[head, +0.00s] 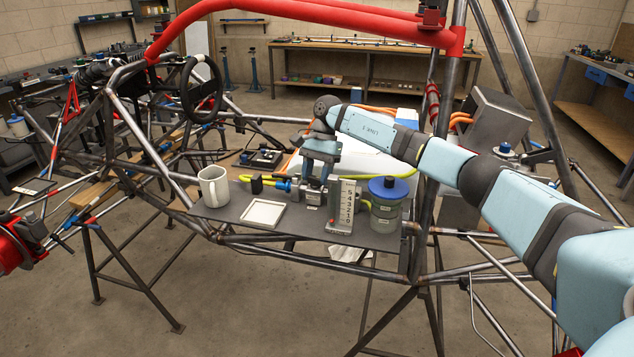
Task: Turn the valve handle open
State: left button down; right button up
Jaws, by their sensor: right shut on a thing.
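My right arm, pale blue, reaches in from the right. Its gripper (313,181) points down and is shut on the valve handle, which its fingers mostly hide. The valve body (310,196) sits low on the dark shelf board (290,224) of the tube chassis. How far the handle is turned cannot be made out. My left gripper cannot be made out.
A white numbered scale (347,206) and a blue-lidded jar (386,205) stand right of the valve. A mug (214,186) and a shallow white tray (264,213) are to the left. A chassis upright (428,160) rises near my right arm.

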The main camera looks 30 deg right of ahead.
jog(key=shift+w+n+g+h+b, duration=0.1)
jog(key=shift+n+g+h+b, duration=0.4)
jog(key=shift+n, duration=0.7)
jog(key=o, duration=0.9)
jog(key=shift+r, duration=0.1)
jog(key=v, duration=1.3)
jog(key=shift+d+r, duration=0.3)
